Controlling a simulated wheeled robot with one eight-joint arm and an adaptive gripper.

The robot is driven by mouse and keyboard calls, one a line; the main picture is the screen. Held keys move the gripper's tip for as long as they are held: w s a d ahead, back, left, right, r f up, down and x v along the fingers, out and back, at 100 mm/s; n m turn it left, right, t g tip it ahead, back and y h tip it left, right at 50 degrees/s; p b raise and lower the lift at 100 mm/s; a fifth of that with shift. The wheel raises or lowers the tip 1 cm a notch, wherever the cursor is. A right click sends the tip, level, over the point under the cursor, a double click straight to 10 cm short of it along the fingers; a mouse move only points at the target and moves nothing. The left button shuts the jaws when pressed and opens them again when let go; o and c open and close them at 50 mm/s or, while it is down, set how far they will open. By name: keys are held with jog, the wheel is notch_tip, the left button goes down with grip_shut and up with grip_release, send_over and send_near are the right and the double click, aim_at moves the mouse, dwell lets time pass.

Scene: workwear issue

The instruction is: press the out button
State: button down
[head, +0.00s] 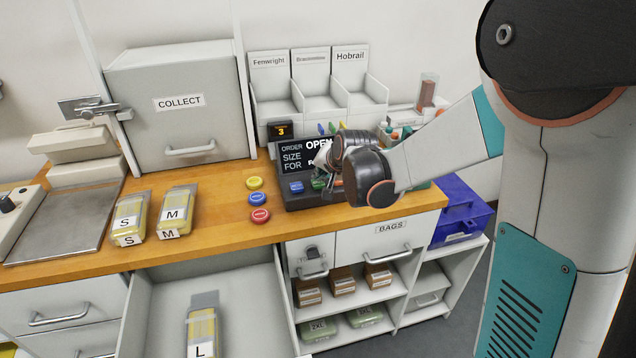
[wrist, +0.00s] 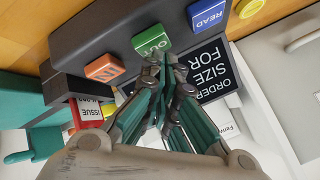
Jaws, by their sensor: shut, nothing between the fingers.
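The green OUT button (wrist: 151,39) sits on the dark console (wrist: 110,30) between the blue READ button (wrist: 207,14) and the orange IN button (wrist: 104,68) in the wrist view. My gripper (wrist: 162,62) is shut and empty. Its fingertips are right by the OUT button and overlap its edge in the picture; I cannot tell whether they touch it. In the head view the green button (head: 318,184) shows just below my gripper (head: 324,170), with the blue button (head: 296,187) beside it. The orange button is hidden there behind my gripper.
The console's screen (head: 291,158) reads "ORDER SIZE FOR" and "OPEN", partly covered by my gripper. Yellow, blue and red round buttons (head: 260,215) lie left of the console. Labelled sorting bins (head: 318,104) stand behind. A drawer (head: 265,305) is open below.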

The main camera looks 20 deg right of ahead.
aim_at(321, 182)
jog(key=shift+f+b, duration=0.3)
jog(key=shift+f, duration=0.15)
dwell(0.3)
jog(key=shift+r, duration=0.15)
jog(key=shift+r+p, duration=0.7)
jog(key=shift+r, duration=0.1)
jog(key=shift+r, duration=0.1)
jog(key=shift+r+p, duration=1.9)
jog(key=shift+r, duration=0.6)
jog(key=shift+f, duration=0.1)
